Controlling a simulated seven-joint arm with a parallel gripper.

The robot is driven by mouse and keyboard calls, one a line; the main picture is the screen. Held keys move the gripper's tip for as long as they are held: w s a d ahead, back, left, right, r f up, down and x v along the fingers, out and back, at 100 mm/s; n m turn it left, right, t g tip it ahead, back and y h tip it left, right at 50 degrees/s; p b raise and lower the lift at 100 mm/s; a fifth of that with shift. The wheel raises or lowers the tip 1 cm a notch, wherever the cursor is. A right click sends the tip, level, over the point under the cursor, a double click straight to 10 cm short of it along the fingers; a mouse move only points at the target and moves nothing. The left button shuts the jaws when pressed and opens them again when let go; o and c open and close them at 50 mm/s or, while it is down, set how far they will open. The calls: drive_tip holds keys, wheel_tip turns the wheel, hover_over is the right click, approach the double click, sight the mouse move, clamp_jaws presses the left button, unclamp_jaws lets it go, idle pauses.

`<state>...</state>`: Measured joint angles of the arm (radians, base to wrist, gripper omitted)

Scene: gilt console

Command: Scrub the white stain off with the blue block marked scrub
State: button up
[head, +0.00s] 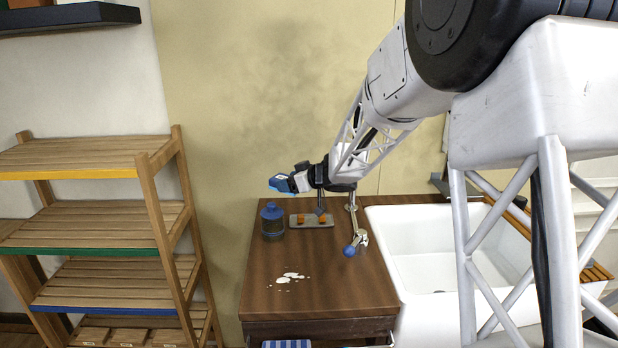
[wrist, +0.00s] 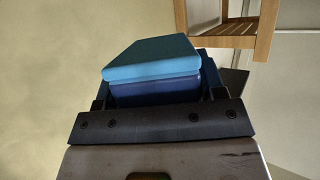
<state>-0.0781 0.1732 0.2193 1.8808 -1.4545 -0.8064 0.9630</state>
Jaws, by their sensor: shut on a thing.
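A blue block (head: 279,183) is held in my gripper (head: 296,181), up in the air above the back of the wooden counter (head: 330,278). In the wrist view the block (wrist: 153,62) has a light blue layer over a darker blue part and sits between the fingers of my gripper (wrist: 158,98), which is shut on it. No marking on the block can be read. The white stain (head: 290,277) is a few splashes on the counter's front left part, lower than the block and apart from it.
A blue-lidded jar (head: 272,221) and a grey tray (head: 311,221) with orange pieces stand at the counter's back. A blue-ended tap or lever (head: 350,249) is right of them, beside the white sink (head: 440,265). A wooden shelf rack (head: 100,225) stands left. The counter around the stain is clear.

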drive_tip(key=s+a+n+g, duration=0.1)
drive_tip(key=s+a+f+n+g+y, duration=0.1)
drive_tip(key=s+a+g, duration=0.1)
drive_tip(key=s+a+n+g+y, duration=0.1)
drive_tip(key=a+n, duration=0.1)
drive_tip(key=shift+s+f, duration=0.25)
drive_tip(key=shift+f, duration=0.05)
drive_tip(key=s+f+n+g+h, duration=0.1)
drive_tip(key=s+f+n+g, duration=0.2)
drive_tip(key=s+n+g, duration=0.3)
drive_tip(key=s+f+n+g+h, duration=0.2)
drive_tip(key=s+n+g, duration=0.4)
drive_tip(key=s, duration=0.3)
drive_tip(key=shift+s+a+f+g, duration=0.3)
drive_tip(key=shift+s+f+g, duration=0.15)
drive_tip(key=shift+g, duration=0.15)
drive_tip(key=shift+f, duration=0.25)
